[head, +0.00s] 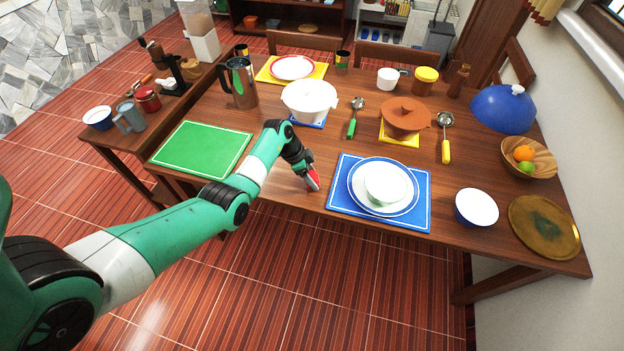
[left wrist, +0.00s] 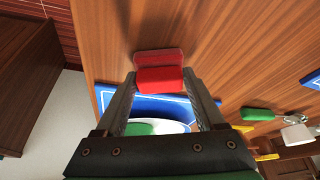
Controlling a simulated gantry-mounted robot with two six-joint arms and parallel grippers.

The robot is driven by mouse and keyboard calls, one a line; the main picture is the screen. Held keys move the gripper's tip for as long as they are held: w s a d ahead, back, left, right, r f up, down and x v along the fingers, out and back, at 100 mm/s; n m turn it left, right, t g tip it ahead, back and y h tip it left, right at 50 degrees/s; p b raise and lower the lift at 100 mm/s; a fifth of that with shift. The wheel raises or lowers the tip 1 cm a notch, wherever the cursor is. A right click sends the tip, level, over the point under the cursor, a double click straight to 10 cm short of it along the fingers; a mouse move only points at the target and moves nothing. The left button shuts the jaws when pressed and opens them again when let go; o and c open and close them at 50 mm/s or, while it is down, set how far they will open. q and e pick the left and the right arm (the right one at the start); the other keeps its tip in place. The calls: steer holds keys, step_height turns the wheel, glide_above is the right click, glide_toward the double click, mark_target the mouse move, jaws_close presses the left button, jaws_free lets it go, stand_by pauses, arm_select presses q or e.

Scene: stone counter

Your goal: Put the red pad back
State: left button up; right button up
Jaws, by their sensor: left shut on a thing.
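The red pad (head: 313,179) is a small red block at the tip of my left gripper (head: 309,180), over the front part of the wooden table. In the left wrist view the red pad (left wrist: 160,80) sits between the two fingertips of my left gripper (left wrist: 160,88), which is shut on it. A duller red patch lies just past it on the wood; I cannot tell whether this is its reflection or more of the pad. Whether the pad touches the table is unclear. My right gripper is in neither view.
A blue placemat (head: 420,218) with a plate and bowl (head: 387,184) lies just right of the gripper. A green placemat (head: 170,163) is to the left. A white pot (head: 310,98), a brown pot (head: 406,116) and ladles stand behind. Bare wood (head: 285,190) surrounds the gripper.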

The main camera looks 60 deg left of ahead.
arm_select(q)
steer(key=shift+w, duration=0.1)
steer(key=o, duration=1.3)
steer(key=shift+f, duration=0.1)
steer(key=p+v, duration=0.6)
steer(key=v, duration=0.6)
steer(key=shift+p, duration=0.4)
